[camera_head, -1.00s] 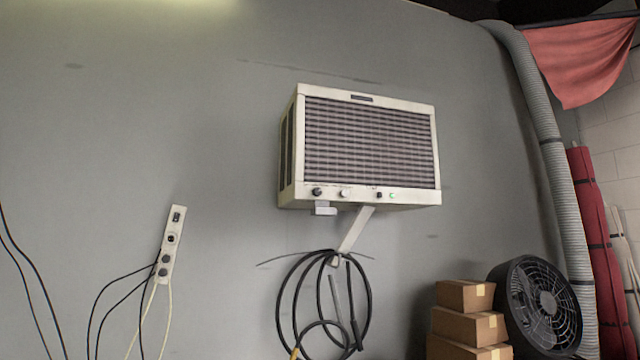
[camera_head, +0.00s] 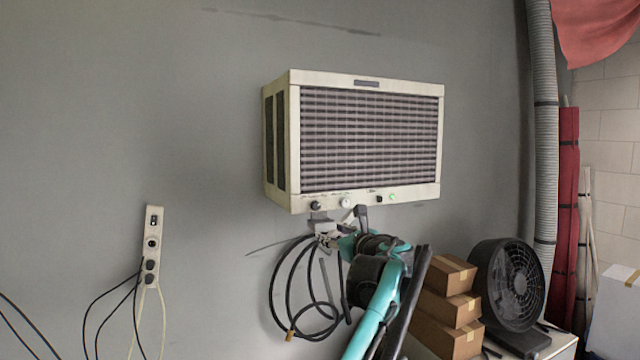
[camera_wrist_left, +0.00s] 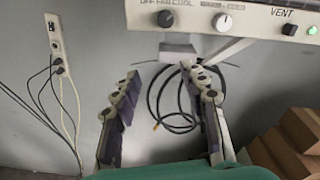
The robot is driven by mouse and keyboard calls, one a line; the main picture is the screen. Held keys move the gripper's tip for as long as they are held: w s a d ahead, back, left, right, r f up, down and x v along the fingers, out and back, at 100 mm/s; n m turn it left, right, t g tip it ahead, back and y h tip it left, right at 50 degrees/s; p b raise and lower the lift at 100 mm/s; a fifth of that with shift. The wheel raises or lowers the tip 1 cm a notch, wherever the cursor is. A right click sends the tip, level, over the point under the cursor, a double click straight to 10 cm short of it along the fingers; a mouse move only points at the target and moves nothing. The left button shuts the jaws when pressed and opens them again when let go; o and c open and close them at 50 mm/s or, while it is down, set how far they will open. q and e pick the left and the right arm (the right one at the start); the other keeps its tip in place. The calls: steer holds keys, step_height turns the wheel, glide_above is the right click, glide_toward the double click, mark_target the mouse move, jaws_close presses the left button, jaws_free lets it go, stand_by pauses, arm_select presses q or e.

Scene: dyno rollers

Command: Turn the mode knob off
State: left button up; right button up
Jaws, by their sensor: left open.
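The cream air unit (camera_head: 370,80) hangs on the wall, with a control strip along its lower front. The dark mode knob (camera_head: 315,206) is at the strip's left; in the left wrist view the mode knob (camera_wrist_left: 166,18) sits under lettering that seems to read OFF, FAN, COOL. A white knob (camera_head: 345,202) is to its right. My left gripper (camera_head: 339,216) is just below the strip, near both knobs. In the left wrist view its two fingers (camera_wrist_left: 162,72) are spread, with nothing between them, below the knobs. My right gripper is out of view.
A black switch (camera_head: 379,199) and a lit green lamp sit farther right on the strip. A coiled black cable (camera_head: 275,290) hangs below the unit. A power strip (camera_head: 152,245) is on the wall at left. Boxes (camera_head: 450,305) and a black fan (camera_head: 507,285) stand at right.

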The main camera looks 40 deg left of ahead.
arm_select(q)
steer(key=m+p, duration=0.1)
glide_toward(317, 206)
steer(key=shift+m+y, duration=0.3)
steer(key=shift+y, duration=0.1)
steer(key=x, duration=0.2)
steer(key=p+x, duration=0.1)
steer(key=x, duration=0.2)
steer(key=p+x, duration=0.1)
steer(key=x, duration=0.1)
steer(key=shift+w+a+f, duration=0.25)
steer(key=shift+a+f, duration=0.05)
steer(key=shift+f, duration=0.05)
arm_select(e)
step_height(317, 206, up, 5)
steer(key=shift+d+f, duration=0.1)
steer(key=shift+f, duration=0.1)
arm_select(q)
steer(key=shift+c, duration=0.3)
jaws_close()
